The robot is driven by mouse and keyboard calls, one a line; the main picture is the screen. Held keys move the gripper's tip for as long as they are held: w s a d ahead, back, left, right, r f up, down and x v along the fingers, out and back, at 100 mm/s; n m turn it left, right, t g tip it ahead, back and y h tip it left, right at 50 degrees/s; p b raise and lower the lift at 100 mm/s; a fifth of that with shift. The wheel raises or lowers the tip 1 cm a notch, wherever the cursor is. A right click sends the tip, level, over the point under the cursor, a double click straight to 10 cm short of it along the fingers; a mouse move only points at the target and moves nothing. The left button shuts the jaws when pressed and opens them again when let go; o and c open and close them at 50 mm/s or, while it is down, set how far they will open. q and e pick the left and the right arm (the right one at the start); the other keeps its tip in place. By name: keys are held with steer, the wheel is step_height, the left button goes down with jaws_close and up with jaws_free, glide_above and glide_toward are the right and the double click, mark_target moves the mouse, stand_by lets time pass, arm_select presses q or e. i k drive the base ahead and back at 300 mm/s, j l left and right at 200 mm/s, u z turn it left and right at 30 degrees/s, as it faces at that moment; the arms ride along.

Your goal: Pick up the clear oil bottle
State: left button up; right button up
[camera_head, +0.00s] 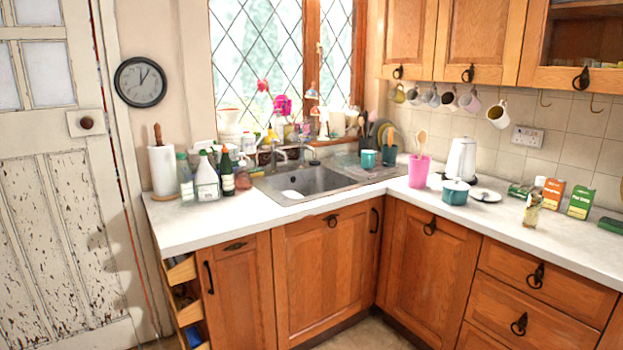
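The clear oil bottle (532,205) stands upright on the right-hand worktop, near its front edge. It is small, with yellowish contents and a pale cap. Nothing touches it from the front, and it stands in front of several small boxes. Neither of my grippers shows in the head view, so their state is hidden.
Behind the bottle are an orange box (552,193) and a green box (580,202). To its left are a teal pot (455,191), a lid (485,195), a pink utensil holder (418,171) and a white kettle (460,158). The worktop (500,222) left of the bottle is clear.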

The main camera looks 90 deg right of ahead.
mark_target(536, 197)
steer(key=z, duration=4.05)
